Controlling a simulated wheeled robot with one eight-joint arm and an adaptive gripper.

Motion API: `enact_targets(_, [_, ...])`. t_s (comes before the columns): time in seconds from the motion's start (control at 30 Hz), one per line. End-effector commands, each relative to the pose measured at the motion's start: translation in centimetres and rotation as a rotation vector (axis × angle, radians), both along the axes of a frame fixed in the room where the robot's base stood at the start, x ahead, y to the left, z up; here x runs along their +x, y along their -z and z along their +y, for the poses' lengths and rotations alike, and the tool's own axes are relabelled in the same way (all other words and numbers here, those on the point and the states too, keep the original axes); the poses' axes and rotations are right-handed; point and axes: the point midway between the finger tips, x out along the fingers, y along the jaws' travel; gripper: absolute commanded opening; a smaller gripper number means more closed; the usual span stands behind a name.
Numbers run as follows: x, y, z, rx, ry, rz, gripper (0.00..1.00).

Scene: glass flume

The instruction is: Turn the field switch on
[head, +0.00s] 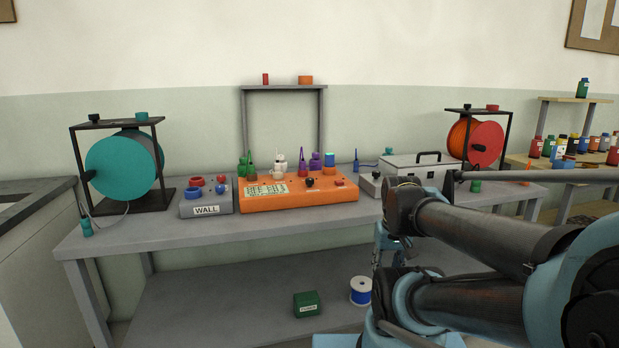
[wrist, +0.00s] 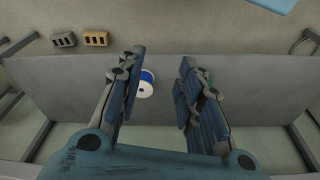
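An orange box (head: 262,202) stands on the grey bench, with a paper label (head: 266,189), a black knob (head: 310,183) and several coloured terminals on top. A small grey box (head: 369,184) stands to its right. I cannot tell which control is the field switch; no switch marking is readable. My gripper (wrist: 162,57) is open in the wrist view, with nothing between its fingers. It points toward the lower shelf (wrist: 70,90), away from the orange box. In the head view my arm covers the bench's right front.
A grey WALL box (head: 206,211) stands left of the orange box. A teal reel (head: 122,166) and a red-orange reel (head: 484,145) stand toward the bench ends. A blue-white spool (head: 361,291) and a green box (head: 307,304) sit on the lower shelf.

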Motion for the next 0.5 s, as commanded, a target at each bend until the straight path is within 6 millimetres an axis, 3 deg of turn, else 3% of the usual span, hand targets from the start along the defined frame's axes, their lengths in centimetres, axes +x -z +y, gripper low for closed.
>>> enact_targets(0.13, [-0.6, -1.0, 0.1, -0.002, -0.018, -0.01, 0.46])
enact_targets(0.27, [1.1, -3.5, 0.6, -0.013, -0.096, 0.0, 0.46])
enact_targets(0.5, [6.6, -11.4, 2.6, -0.046, -0.366, 0.031, 0.46])
